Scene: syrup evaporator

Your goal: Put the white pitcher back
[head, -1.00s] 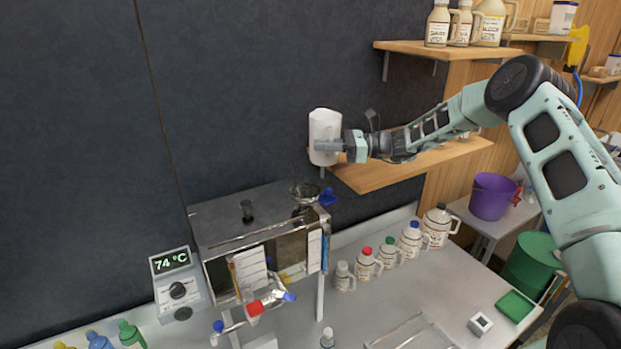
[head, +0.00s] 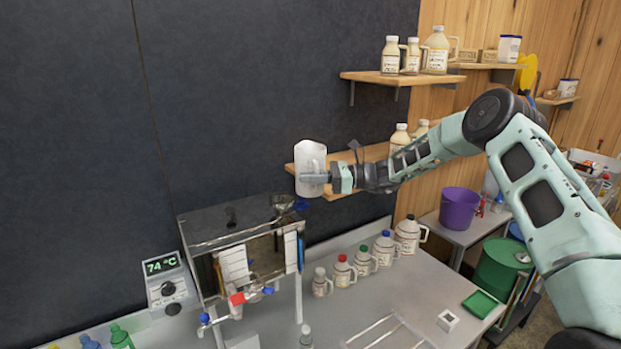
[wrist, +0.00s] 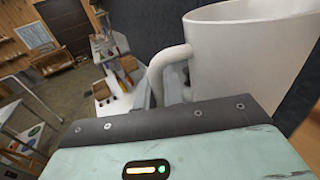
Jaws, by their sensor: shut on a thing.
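The white pitcher (head: 311,160) is upright in my gripper (head: 318,178), in front of the left end of the lower wooden shelf (head: 345,158) in the head view. The gripper is shut on the pitcher. In the wrist view the pitcher (wrist: 245,60) fills the upper right, and its curved handle (wrist: 165,65) points left. I cannot tell whether the pitcher's base touches the shelf.
Jugs (head: 400,140) stand on the lower shelf to the right of the pitcher. An upper shelf (head: 400,77) holds more jugs. The metal evaporator (head: 235,235) is below. Several capped bottles (head: 363,260) line the counter's back. A purple bucket (head: 459,208) stands right.

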